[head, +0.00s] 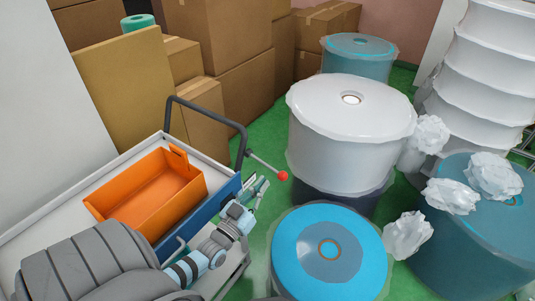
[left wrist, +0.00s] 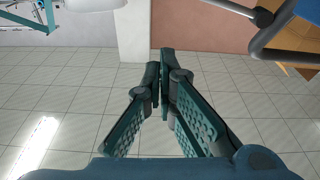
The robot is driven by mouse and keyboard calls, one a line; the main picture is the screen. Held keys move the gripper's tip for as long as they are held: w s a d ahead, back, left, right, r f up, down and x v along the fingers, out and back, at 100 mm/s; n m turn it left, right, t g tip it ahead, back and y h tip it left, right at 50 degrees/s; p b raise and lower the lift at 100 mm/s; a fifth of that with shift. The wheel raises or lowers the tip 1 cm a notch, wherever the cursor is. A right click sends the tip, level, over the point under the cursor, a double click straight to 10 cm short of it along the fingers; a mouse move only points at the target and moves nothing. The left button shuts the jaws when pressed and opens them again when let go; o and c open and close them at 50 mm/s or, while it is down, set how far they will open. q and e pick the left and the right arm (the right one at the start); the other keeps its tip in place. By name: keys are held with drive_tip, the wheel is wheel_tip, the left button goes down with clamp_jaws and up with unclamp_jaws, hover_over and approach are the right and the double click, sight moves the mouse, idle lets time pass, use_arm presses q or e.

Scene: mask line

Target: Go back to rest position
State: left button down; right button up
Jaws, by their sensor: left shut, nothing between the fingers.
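My left gripper (head: 258,188) reaches up from the lower left in the head view, beside the right edge of the cart, below a rod with a red ball tip (head: 283,176). In the left wrist view its fingers (left wrist: 161,75) converge at the tips, with nothing between them. Tiled floor lies behind them. My right gripper is not in view.
An orange bin (head: 118,222), apparently empty, sits on a cart (head: 60,208) with a dark handle. Large white (head: 345,125) and blue (head: 330,275) rolls stand to the right. Crumpled white pieces (head: 408,236) lie near them. Cardboard boxes (head: 238,95) fill the back.

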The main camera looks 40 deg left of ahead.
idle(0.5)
use_arm(q)
drive_tip(key=s+f+m+g, duration=0.1)
drive_tip(key=s+f+g, duration=0.4)
drive_tip(key=f, duration=0.8)
drive_tip(key=s+f+m+g, duration=0.1)
drive_tip(key=s+f+g, duration=0.4)
drive_tip(key=f, duration=0.7)
drive_tip(key=s+d+f+g, duration=0.3)
drive_tip(key=s+f, duration=0.2)
drive_tip(key=s, duration=0.4)
drive_tip(key=s+d+f+g+h, duration=0.1)
drive_tip(key=s+d+f+g, duration=0.2)
drive_tip(key=s, duration=0.6)
drive_tip(key=s+d+f+g, duration=0.2)
drive_tip(key=s+d+f, duration=0.2)
drive_tip(key=s+f, duration=0.3)
drive_tip(key=shift+s+g, duration=0.4)
drive_tip(key=shift+s, duration=0.7)
